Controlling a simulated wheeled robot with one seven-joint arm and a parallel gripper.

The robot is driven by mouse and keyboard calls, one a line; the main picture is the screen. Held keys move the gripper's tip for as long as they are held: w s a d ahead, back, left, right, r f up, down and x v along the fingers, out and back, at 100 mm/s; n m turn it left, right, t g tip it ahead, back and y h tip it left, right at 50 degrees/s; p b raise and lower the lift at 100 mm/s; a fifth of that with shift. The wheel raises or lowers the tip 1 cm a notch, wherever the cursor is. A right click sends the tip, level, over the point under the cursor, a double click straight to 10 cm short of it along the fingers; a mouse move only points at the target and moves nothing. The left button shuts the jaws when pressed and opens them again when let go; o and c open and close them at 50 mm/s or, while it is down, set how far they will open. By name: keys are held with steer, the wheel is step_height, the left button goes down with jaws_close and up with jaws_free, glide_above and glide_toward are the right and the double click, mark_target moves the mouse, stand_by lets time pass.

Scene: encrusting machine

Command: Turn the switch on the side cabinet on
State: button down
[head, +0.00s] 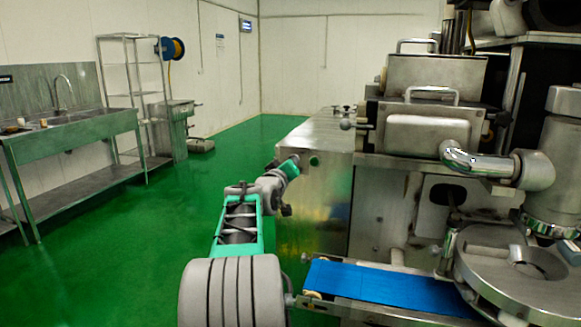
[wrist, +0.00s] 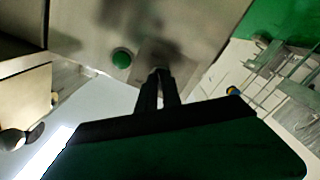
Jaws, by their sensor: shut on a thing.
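The side cabinet (head: 318,200) is a metal box with a bare steel face, left of the machine. In the wrist view its face (wrist: 95,25) fills the upper part, with a round green button (wrist: 122,58) on it. The button also shows in the head view (head: 314,160). My gripper (wrist: 159,73) has its two dark fingers close together, shut on the switch at the cabinet face, just right of the green button. The switch is mostly hidden by the fingertips, so its turned position cannot be told. In the head view my gripper (head: 294,160) reaches the cabinet's upper edge.
The encrusting machine (head: 420,130) stands right of the cabinet, with a blue conveyor belt (head: 375,285) low in front. A steel sink table (head: 70,130) and a wire shelf rack (head: 130,90) stand along the left wall. The green floor between is clear.

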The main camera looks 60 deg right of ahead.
steer(key=shift+r, duration=0.3)
steer(key=c, duration=1.5)
jaws_free()
steer(key=shift+f, duration=0.2)
steer(key=a, duration=0.5)
steer(key=s+a, duration=0.1)
steer(key=a, duration=0.1)
steer(key=shift+s+a, duration=0.1)
steer(key=shift+a, duration=0.2)
